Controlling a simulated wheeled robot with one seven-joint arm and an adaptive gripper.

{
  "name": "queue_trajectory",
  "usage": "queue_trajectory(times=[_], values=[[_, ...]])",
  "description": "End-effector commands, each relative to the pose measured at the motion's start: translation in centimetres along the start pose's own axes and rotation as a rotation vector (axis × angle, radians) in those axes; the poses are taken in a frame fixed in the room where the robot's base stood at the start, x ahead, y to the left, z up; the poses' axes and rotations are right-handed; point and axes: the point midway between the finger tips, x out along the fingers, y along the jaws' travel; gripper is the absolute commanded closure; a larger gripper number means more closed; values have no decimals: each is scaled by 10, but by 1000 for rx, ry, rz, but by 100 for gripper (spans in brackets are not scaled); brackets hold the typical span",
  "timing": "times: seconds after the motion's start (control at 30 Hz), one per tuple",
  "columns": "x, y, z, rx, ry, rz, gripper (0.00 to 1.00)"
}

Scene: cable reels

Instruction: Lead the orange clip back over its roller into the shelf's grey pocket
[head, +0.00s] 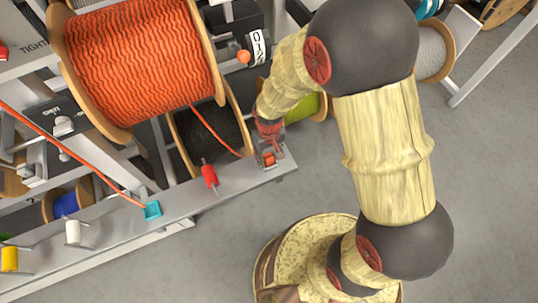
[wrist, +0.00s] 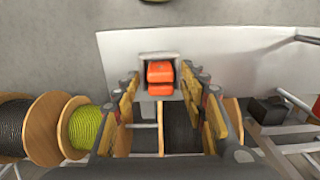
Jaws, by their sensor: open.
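The orange clip (wrist: 160,72) sits in the square grey pocket (wrist: 144,60) in the wrist view. In the head view the clip (head: 268,159) is at the right end of the grey shelf (head: 178,196). An orange cable (head: 213,133) runs from the big orange reel (head: 140,55) down toward the clip. Contact cannot be told.
White (head: 73,232) and yellow (head: 10,259) rollers stand further left. A black reel (head: 208,137) and a green reel (head: 305,107) are near my gripper. Bare floor lies in front of the shelf.

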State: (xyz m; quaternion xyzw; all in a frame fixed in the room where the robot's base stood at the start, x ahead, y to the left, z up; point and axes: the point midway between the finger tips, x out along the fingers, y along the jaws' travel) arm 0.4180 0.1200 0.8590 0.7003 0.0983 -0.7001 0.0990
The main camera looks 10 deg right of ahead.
Motion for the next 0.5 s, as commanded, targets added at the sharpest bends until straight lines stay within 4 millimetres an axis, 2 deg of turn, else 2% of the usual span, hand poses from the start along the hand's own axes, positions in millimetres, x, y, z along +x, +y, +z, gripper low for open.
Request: queue_trajectory(times=[0.33, 0.5], values=[[-3, 0, 0, 0, 1, 0, 55], [-23, 0, -2, 0, 5, 0, 55]])
